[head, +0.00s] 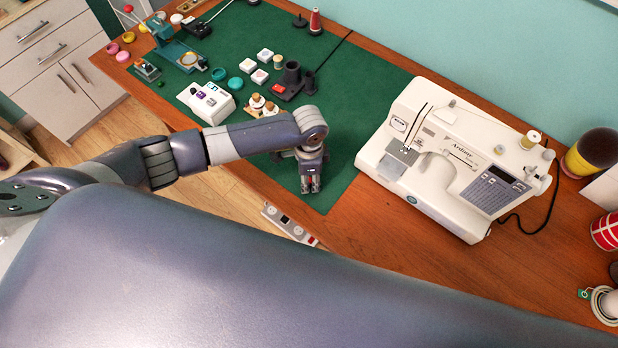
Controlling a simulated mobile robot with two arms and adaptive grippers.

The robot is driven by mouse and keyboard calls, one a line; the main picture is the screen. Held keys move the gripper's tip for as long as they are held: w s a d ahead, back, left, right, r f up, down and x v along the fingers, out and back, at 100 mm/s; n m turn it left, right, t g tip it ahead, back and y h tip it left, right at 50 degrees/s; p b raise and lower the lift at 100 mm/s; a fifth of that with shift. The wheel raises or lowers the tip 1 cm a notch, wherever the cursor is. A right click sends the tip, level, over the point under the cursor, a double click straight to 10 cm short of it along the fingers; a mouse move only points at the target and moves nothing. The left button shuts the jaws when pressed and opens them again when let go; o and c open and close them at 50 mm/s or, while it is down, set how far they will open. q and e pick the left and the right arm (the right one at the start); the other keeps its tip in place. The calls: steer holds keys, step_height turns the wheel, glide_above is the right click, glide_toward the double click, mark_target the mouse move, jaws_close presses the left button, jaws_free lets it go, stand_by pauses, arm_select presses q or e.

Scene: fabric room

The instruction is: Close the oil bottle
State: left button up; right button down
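No object in the head view is clearly the oil bottle. A dark upright cylinder (292,74) stands on the green mat, with a smaller dark piece (310,83) just to its right; I cannot tell if either is the bottle or its cap. My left gripper (311,183) points down over the near part of the mat, left of the sewing machine and apart from the dark cylinder. Its fingers look close together, but their gap is unclear. No object shows between them. My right gripper is out of view.
The green mat (345,110) lies on the wooden table. A white sewing machine (455,160) stands to the right. A white device (207,103), wooden-topped jars (262,106) and small white boxes (264,55) stand to the left.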

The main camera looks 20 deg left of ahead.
arm_select(q)
steer(key=c, duration=0.8)
steer(key=shift+r, duration=0.75)
step_height(320, 180, up, 2)
steer(key=shift+w+r+b, duration=0.1)
steer(key=shift+b, duration=0.45)
steer(key=s+d+b, duration=0.1)
steer(key=s+d, duration=0.2)
steer(key=s, duration=0.1)
steer(key=s+d, duration=0.3)
steer(key=s+d+r+b, duration=0.1)
steer(key=s+d, duration=0.2)
steer(key=s, duration=0.1)
steer(key=shift+s+d+r+b, duration=0.1)
steer(key=shift+s+d+b, duration=0.2)
steer(key=shift+d, duration=0.05)
steer(key=shift+s+d+r, duration=0.1)
steer(key=shift+s+d, duration=0.25)
steer(key=shift+s, duration=0.05)
